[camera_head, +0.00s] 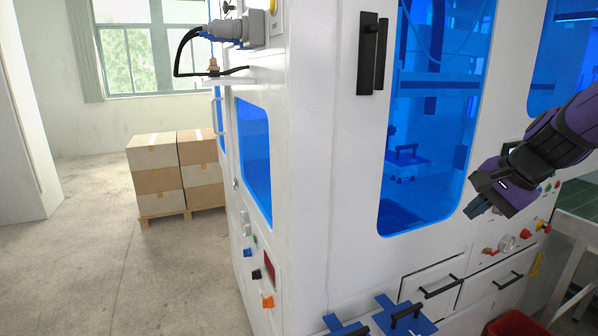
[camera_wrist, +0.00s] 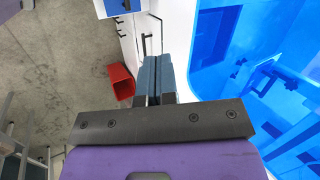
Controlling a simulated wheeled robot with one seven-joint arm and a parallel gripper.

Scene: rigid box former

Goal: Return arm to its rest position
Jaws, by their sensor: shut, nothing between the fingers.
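My gripper (camera_head: 478,207) is at the right of the head view, at the end of my purple and black arm. It is in front of the white box former (camera_head: 325,150), near the lower right of a blue-tinted window (camera_head: 425,190). In the wrist view my gripper's two blue-grey fingers (camera_wrist: 157,75) are together with nothing between them. The blue window also shows in the wrist view (camera_wrist: 215,60) at the right.
A red bin (camera_wrist: 121,82) stands on the floor. Two drawers with black handles (camera_head: 432,285) are low on the machine. Blue parts with black handles (camera_head: 403,318) are at the bottom. Stacked cartons (camera_head: 155,168) stand on a pallet at the left.

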